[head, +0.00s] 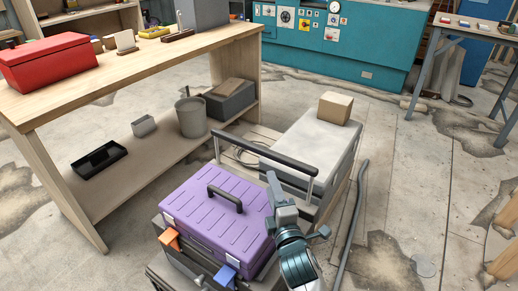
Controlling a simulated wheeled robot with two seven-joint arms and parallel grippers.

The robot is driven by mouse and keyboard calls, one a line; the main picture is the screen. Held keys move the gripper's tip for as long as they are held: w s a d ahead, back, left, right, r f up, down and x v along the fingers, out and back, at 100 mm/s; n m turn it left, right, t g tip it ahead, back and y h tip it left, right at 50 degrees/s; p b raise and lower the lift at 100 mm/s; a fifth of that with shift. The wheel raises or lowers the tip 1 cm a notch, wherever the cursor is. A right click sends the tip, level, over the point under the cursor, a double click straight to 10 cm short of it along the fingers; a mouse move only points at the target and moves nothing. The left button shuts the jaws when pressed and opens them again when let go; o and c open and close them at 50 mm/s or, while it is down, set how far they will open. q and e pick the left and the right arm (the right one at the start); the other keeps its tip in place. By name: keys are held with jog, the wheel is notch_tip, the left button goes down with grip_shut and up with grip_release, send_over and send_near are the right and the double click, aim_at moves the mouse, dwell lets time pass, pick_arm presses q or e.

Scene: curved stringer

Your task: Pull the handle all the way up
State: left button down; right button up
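A long dark handle bar (265,153) on two light metal posts stands above the stacked cases, behind a purple toolbox (205,222). The posts show between the bar and the cases, the left one partly hidden behind the toolbox. The toolbox lid has its own small dark grip (225,197). My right gripper (272,182) comes in from the bottom, right of the toolbox and below the right end of the bar. It looks apart from the bar and I see nothing held. Its finger gap is not clear. My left gripper is not in view.
A grey-topped case (308,142) with a cardboard box (335,107) on it stands behind the bar. A wooden workbench (120,80) with a red toolbox (48,62) is at left. A dark hose (352,225) runs at right. The floor farther right is open.

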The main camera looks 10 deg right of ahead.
aim_at(261, 154)
jog(key=w+b, duration=0.1)
jog(key=w, duration=1.5)
jog(key=shift+w, duration=0.75)
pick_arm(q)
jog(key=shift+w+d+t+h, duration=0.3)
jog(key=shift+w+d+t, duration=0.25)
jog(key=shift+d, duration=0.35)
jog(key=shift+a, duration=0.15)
pick_arm(e)
grip_shut()
